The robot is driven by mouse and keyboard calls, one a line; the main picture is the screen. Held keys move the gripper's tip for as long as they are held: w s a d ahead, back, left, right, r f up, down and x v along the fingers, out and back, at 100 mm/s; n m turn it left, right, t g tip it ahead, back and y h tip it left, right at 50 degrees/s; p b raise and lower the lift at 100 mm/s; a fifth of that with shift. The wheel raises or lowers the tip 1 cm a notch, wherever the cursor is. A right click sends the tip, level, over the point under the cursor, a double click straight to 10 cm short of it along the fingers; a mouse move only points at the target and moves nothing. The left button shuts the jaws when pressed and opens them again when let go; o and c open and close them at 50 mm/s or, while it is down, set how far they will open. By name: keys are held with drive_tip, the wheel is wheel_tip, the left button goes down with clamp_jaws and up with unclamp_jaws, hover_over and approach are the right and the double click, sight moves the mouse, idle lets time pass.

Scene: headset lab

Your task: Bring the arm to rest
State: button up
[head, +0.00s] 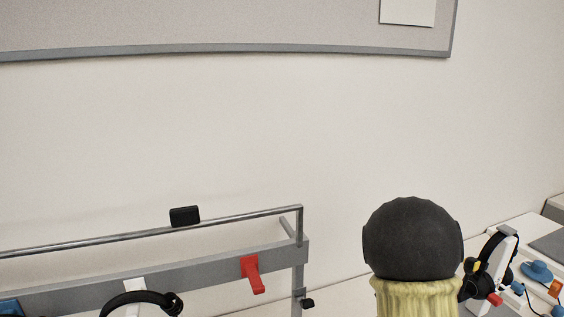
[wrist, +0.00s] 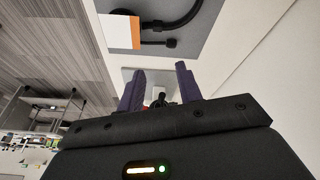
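My gripper (wrist: 160,80) shows in the wrist view with its two dark purple fingers apart. No object is held between them. Small black and red things show beyond the gap, too small to make out. In the head view, part of my arm (head: 412,240), a dark rounded joint above a pale yellow ribbed section, stands at the lower right in front of the wall. My gripper is outside the head view.
A grey rail frame (head: 200,264) with a red hook (head: 252,274) and black headset (head: 143,298) is at lower left. Another headset on a white stand (head: 497,262) is at right. The wrist view shows an orange-and-white item (wrist: 124,31) and wooden floor (wrist: 45,50).

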drive_tip(key=s+a+r+n+t+y+p, duration=0.1)
drive_tip(key=s+a+n+y, duration=0.2)
drive_tip(key=s+a+n, duration=0.7)
drive_tip(key=s+a, duration=0.7)
drive_tip(key=shift+a+r, duration=0.1)
